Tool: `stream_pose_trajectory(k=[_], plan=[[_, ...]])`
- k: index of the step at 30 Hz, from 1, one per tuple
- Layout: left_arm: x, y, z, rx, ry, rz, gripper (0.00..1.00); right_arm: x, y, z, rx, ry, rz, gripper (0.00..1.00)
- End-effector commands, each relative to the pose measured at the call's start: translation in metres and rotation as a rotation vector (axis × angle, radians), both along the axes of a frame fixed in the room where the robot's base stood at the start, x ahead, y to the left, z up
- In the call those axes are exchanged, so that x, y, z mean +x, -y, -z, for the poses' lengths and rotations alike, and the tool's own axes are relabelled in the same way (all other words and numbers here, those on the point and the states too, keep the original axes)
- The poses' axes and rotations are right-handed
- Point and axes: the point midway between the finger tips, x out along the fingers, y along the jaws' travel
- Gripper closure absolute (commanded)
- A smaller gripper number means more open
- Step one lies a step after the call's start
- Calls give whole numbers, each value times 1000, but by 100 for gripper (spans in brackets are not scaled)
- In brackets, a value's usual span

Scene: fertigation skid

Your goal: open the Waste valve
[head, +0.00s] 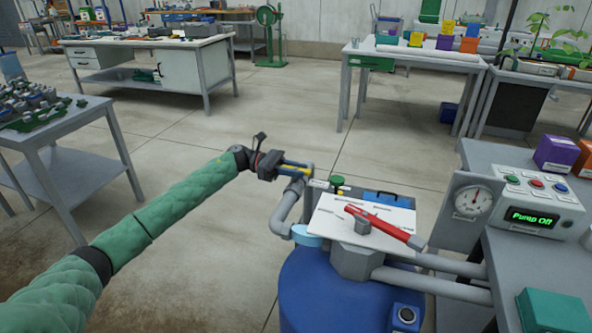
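A red lever handle (385,225) lies slantwise over a white plate (340,225) on top of a blue barrel (325,290). The small labels on the plate are too small to read, so I cannot tell which position is Waste. A green knob (337,181) stands behind the plate, with a yellow part beneath it. My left gripper (294,168), on the green-sleeved arm, is above and left of the plate, near the top of a grey pipe (285,208). It is apart from the red handle. Its fingers are too small to tell open from shut. My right gripper is not in view.
A gauge (473,200) and a control box (540,205) reading "Pump Off" stand at the right on a grey table. Grey pipes (430,285) run from the barrel toward it. A cluttered table (50,130) is at the left. The floor between the tables is clear.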

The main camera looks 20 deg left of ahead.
Motion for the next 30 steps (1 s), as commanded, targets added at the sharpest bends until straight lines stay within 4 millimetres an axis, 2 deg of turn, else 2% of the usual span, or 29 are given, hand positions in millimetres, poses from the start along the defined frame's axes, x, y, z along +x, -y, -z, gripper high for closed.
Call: stream_pose_trajectory(k=[1,3,17,25,30], plan=[[0,0,0,0,0,0,87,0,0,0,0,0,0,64],[0,0,0,0,0,0,100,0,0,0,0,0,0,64],[-1,-1,2,1,0,-79,100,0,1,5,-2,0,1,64],[-2,0,1,0,0,-280,100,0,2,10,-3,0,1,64],[-2,-1,-3,1,1,-439,100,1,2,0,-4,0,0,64]])
